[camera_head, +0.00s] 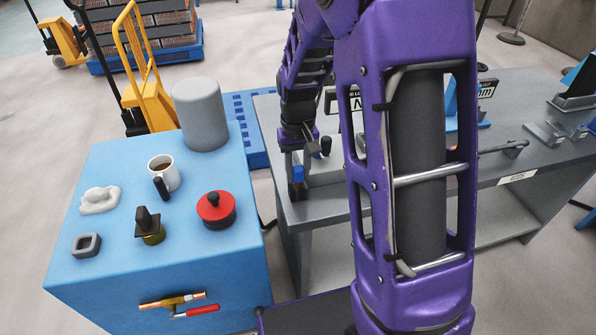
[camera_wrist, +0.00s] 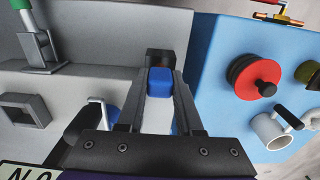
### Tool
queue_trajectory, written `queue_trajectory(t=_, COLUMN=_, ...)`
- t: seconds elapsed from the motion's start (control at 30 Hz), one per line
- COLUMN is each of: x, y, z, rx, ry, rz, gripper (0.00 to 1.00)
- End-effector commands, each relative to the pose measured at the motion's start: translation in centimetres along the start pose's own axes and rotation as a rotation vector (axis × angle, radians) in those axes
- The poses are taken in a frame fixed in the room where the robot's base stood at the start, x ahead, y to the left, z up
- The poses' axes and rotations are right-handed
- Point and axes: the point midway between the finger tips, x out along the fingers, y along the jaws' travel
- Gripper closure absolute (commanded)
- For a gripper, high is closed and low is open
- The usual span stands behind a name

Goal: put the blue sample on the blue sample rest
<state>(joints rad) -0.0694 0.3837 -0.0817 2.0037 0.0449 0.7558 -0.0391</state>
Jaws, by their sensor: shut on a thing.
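The blue sample (camera_head: 298,174) is at the left end of the grey table, under my gripper (camera_head: 297,160). In the wrist view its blue part (camera_wrist: 160,80) is between the two fingertips of my gripper (camera_wrist: 160,84), which is shut on it. A dark block (camera_wrist: 160,56) shows just beyond the blue part, and a dark part (camera_head: 298,190) shows below it in the head view. I cannot tell whether this dark part belongs to the sample or is a separate rest. No blue sample rest can be made out for certain.
A square grey frame (camera_wrist: 25,110) and a green-topped item (camera_wrist: 27,4) in a grey stand are on the table.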

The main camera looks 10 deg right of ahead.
Motion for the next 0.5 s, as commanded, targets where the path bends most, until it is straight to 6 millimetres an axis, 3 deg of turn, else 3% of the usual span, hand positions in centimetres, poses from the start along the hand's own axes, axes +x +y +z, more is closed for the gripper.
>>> queue_trajectory(t=0.17, x=0.40, y=0.01, z=-0.02, rx=0.000, ry=0.000, rz=0.000, gripper=1.00)
queue_trajectory(t=0.2, x=0.31, y=0.01, z=-0.01, rx=0.000, ry=0.000, rz=0.000, gripper=0.60)
queue_trajectory(t=0.33, x=0.29, y=0.01, z=0.00, rx=0.000, ry=0.000, rz=0.000, gripper=0.37)
queue_trajectory(t=0.5, x=0.28, y=0.01, z=0.00, rx=0.000, ry=0.000, rz=0.000, gripper=0.35)
